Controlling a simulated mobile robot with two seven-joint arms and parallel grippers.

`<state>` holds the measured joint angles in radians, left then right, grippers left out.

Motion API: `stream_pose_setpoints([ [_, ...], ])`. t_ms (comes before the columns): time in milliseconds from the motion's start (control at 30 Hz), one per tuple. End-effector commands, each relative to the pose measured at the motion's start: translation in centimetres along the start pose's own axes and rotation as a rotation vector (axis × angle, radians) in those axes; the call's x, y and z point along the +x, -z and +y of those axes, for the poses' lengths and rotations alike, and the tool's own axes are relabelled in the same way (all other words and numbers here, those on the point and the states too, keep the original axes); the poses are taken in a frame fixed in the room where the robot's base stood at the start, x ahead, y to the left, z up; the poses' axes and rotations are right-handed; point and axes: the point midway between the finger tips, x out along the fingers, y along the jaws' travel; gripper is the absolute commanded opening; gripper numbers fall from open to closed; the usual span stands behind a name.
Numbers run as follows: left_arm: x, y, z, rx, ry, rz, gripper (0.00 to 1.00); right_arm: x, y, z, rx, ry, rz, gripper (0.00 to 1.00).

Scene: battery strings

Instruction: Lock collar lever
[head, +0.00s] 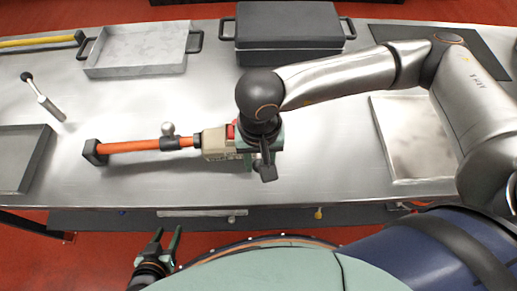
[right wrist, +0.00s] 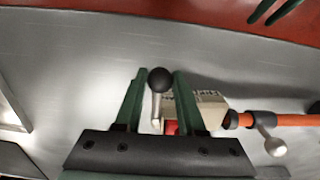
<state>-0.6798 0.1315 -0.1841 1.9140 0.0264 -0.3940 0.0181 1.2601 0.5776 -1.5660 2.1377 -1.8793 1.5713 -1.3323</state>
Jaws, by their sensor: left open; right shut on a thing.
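A beige block (head: 216,143) with a red part (head: 230,131) sits on the bench, joined to an orange bar (head: 130,146). A dark collar (head: 172,143) with a short grey ball-ended lever (head: 168,129) sits around the bar. My right gripper (head: 265,168) is at the block's right end. In the right wrist view its fingers (right wrist: 159,76) are shut on a black-knobbed lever (right wrist: 156,106) with a metal stem; the arm hides this lever in the head view. My left gripper (head: 160,242) is open and empty, in front of the bench.
A small black-knobbed lever (head: 47,101) stands at the left. A grey tray (head: 140,68) and a dark case (head: 288,48) are at the back. A pale tray (head: 385,135) lies at the right and a dark grey tray (head: 38,160) at the left edge.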

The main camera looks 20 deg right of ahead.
Motion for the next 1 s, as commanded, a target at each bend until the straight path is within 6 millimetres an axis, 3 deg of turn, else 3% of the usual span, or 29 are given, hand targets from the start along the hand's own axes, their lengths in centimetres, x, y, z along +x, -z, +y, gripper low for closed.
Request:
stream_pose_setpoints([
  [1000,1.7,-1.8,-0.1,0.0,0.0,0.002,0.5,0.1,0.2,1.8,-0.216,-0.001,-0.001,0.0],
])
